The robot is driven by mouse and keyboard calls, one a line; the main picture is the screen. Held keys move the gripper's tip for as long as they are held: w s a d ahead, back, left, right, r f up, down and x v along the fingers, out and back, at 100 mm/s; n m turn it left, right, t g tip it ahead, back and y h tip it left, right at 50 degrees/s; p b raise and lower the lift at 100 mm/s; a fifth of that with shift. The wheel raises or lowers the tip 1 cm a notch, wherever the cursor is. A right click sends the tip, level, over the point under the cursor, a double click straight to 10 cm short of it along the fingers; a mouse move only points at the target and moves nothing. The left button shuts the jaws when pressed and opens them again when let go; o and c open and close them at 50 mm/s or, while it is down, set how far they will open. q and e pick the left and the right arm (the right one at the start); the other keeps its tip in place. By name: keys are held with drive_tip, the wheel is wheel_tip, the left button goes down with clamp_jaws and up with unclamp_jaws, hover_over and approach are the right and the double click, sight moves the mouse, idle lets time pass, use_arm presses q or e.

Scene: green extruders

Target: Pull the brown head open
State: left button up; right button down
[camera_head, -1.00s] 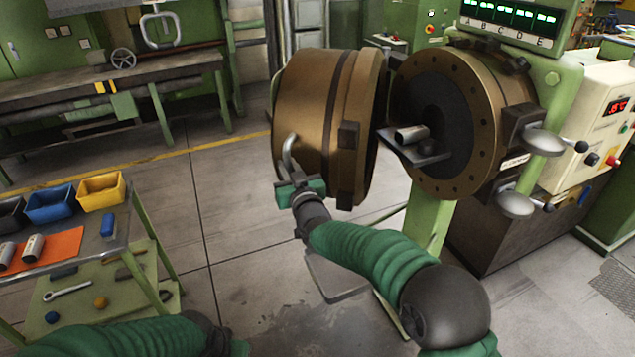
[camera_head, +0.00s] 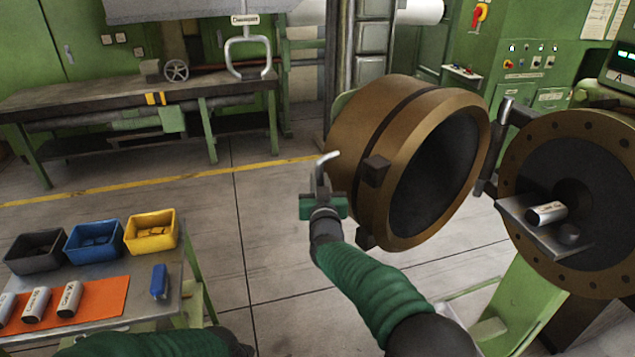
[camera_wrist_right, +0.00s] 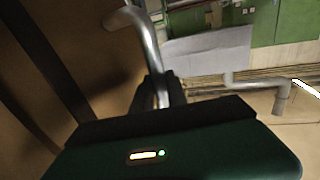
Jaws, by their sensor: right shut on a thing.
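The brown head (camera_head: 405,150) is a thick bronze drum on a hinge, swung well away from the extruder's round brown flange (camera_head: 575,170). Its open dark face (camera_head: 435,175) is turned toward the right. A bent metal handle (camera_head: 326,160) stands at its left side, and the handle also shows in the right wrist view (camera_wrist_right: 150,50). My right gripper (camera_head: 321,188) is shut on this handle; its dark fingers hide part of the bar. My left forearm (camera_head: 150,344) lies along the bottom left edge; its gripper is out of the picture.
A side table with black, blue and yellow bins (camera_head: 151,230) and an orange mat (camera_head: 100,300) stands at the left. A plate (camera_head: 520,212) with a metal cylinder (camera_head: 546,212) juts from the flange. Open floor (camera_head: 270,215) lies left of the head.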

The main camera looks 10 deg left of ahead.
drive_tip(key=shift+w+a+f, duration=0.2)
drive_tip(key=shift+a, duration=0.25)
drive_tip(key=shift+s+d+r, duration=0.3)
drive_tip(key=shift+s+d, duration=0.05)
drive_tip(key=shift+d, duration=0.15)
drive_tip(key=c, duration=1.5)
unclamp_jaws()
drive_tip(key=shift+d+r, duration=0.1)
drive_tip(key=shift+d, duration=0.1)
drive_tip(key=shift+o, duration=0.9)
drive_tip(key=shift+a, duration=0.1)
drive_tip(key=shift+w+a+f, duration=0.15)
drive_tip(key=shift+a+f, duration=0.05)
drive_tip(key=shift+a, duration=0.15)
